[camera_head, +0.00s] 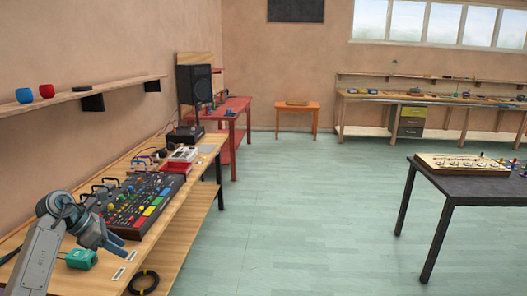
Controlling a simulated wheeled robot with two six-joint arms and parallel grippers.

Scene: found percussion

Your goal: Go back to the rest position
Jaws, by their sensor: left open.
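My left gripper (116,246) is over the near part of the wooden workbench (207,160) on the left. It is open, and I see nothing between its fingers. Its arm comes in from the lower left. A black control panel with coloured knobs and buttons (140,203) lies on the bench just beyond the gripper. My right gripper is not in view.
A black cable ring (143,283) lies near the bench's front edge. A dark table (475,188) stands at the right. The green floor between is clear.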

